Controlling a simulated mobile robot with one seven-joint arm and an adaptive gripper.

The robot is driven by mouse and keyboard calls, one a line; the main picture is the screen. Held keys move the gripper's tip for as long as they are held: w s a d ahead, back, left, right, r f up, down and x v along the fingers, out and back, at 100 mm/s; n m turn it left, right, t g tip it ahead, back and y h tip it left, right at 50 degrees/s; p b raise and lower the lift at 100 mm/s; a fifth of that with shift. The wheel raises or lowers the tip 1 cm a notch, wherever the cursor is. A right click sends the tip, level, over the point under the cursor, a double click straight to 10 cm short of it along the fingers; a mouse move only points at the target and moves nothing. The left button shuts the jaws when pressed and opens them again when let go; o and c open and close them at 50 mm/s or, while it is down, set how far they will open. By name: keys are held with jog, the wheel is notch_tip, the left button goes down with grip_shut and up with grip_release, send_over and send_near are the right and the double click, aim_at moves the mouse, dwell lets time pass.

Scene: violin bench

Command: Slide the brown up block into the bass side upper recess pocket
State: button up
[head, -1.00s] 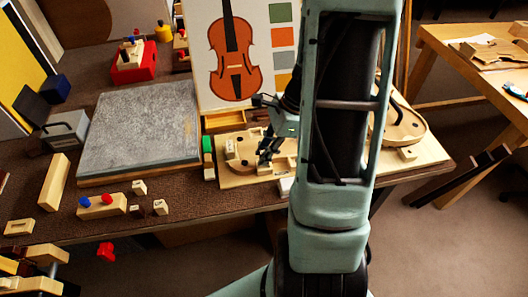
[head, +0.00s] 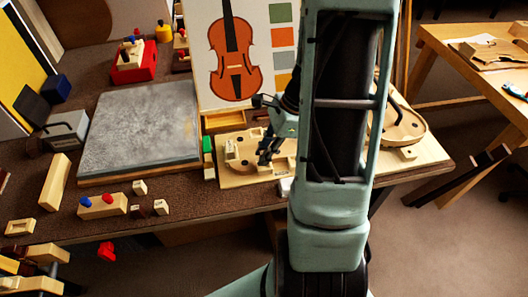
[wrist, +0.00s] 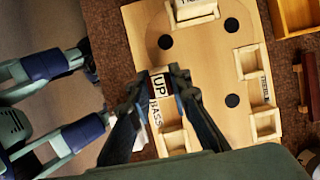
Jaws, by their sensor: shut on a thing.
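The brown up block (wrist: 160,88) with its white "UP" label is in the wrist view, held between the fingertips of my gripper (wrist: 160,80). My gripper is shut on it. The pale mould board (wrist: 205,75) lies under the block. A pocket with pale walls (wrist: 172,142) and a "BASS" label (wrist: 155,113) lies just below the block in the picture, partly hidden by the fingers. I cannot tell whether the block touches the board. In the head view my gripper (head: 266,157) is over the board (head: 236,181), and the block is too small to make out.
More pale pockets (wrist: 264,126) line the board, which has several dark round holes (wrist: 232,101). A wooden tray (wrist: 297,15) lies beside it. In the head view a grey slab (head: 140,128) stands to the left, with a green block (head: 207,144) between. A violin picture (head: 237,50) stands behind.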

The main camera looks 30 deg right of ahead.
jog(key=shift+f+b, duration=0.8)
jog(key=shift+f, duration=0.25)
jog(key=o, duration=0.8)
jog(key=v, duration=1.2)
